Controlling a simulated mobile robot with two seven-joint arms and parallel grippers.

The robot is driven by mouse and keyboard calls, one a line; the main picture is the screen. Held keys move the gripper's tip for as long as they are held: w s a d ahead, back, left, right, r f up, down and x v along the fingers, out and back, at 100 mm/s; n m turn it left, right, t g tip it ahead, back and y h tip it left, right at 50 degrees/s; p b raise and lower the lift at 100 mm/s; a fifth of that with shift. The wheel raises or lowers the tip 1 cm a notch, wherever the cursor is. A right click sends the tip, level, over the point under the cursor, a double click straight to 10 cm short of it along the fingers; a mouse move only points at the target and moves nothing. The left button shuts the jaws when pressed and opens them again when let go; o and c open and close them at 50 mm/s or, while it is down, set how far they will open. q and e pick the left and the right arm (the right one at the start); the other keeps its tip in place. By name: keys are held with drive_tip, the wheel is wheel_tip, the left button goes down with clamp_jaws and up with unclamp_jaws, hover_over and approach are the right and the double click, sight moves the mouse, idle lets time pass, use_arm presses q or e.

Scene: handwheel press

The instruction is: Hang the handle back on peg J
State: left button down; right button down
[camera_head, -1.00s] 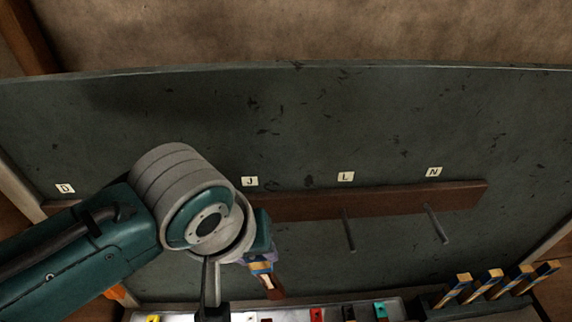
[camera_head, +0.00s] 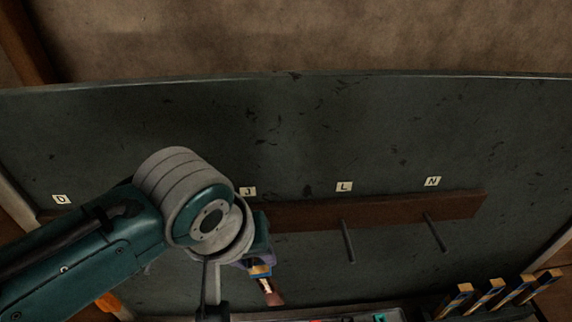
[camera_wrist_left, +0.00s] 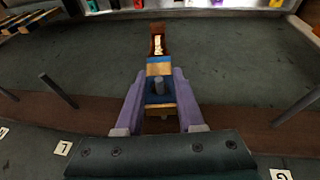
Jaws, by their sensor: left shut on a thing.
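The handle, with blue and wooden bands and a brown end, is held by my left gripper (camera_head: 257,262). Its brown end (camera_head: 268,288) points down in the head view. In the left wrist view, the purple fingers of my left gripper (camera_wrist_left: 160,110) are shut on both sides of the handle (camera_wrist_left: 158,68). A grey peg tip (camera_wrist_left: 158,87) shows at the handle's blue part between the fingers, apparently coming through it; how far is unclear. Label J (camera_head: 248,191) is on the board just above my wrist. Peg J's root is hidden by my gripper. My right gripper is not in view.
A brown rail (camera_head: 390,211) crosses the green board (camera_head: 310,130). Bare pegs stand below label L (camera_head: 347,241) and label N (camera_head: 435,233). Striped handles (camera_head: 488,293) stand at the lower right. A tray with coloured pieces (camera_wrist_left: 220,3) lies below the board.

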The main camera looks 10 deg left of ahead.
use_arm(q)
drive_tip(key=shift+c, duration=2.2)
unclamp_jaws()
